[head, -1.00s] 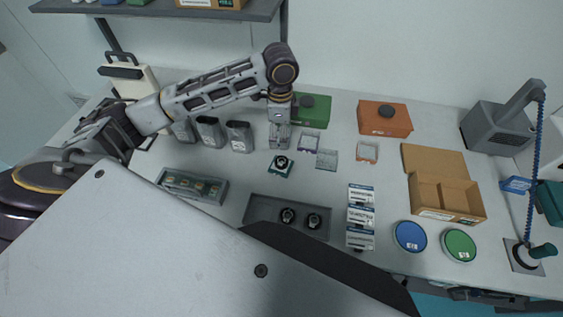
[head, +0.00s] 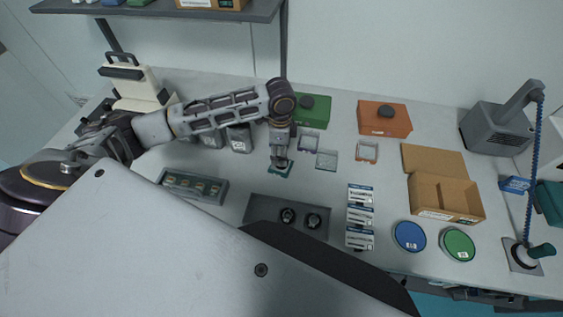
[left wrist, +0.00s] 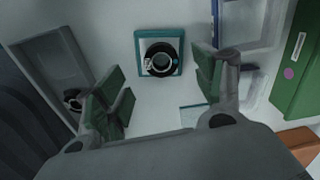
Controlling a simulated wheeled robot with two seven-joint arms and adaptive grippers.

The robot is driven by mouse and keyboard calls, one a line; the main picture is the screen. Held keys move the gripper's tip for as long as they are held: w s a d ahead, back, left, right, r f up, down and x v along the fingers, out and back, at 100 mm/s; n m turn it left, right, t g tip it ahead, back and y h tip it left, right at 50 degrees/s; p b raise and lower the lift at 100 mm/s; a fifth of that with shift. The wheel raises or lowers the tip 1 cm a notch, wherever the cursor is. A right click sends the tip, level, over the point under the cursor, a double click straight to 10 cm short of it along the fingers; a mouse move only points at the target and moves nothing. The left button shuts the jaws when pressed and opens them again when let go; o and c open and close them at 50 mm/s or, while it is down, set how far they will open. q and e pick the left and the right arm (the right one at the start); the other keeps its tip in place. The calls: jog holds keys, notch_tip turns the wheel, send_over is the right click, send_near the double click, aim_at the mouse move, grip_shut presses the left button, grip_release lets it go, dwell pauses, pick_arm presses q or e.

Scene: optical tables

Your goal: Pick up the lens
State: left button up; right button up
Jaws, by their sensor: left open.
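The lens (left wrist: 160,61) is a round black-ringed piece with a clear centre. It sits on a small teal square base (left wrist: 140,43) on the table, and in the left wrist view it shows at the upper middle, ahead of the fingers. My left gripper (left wrist: 160,95) is open, with its green-padded fingers spread wide to either side and nothing between them. In the head view my left gripper (head: 279,160) is right above the teal base (head: 279,173) and hides most of the lens. My right gripper is not in view.
A grey tray (head: 262,212) with two dark round pieces lies nearer me. A long grey case (head: 210,194) is at left. Small square frames (head: 308,142) and a green box (head: 312,122) stand behind to the right. An open cardboard box (head: 445,208) is farther right.

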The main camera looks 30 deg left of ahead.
pick_arm(q)
jog(key=shift+f, duration=0.1)
jog(key=shift+w+f+p, duration=0.1)
jog(key=shift+f+p, duration=0.35)
jog(key=shift+f, duration=2.05)
jog(key=shift+c, duration=0.4)
jog(key=c, duration=1.1)
jog(key=shift+r, duration=0.1)
jog(key=shift+r+b, duration=0.4)
jog(key=shift+r, duration=4.55)
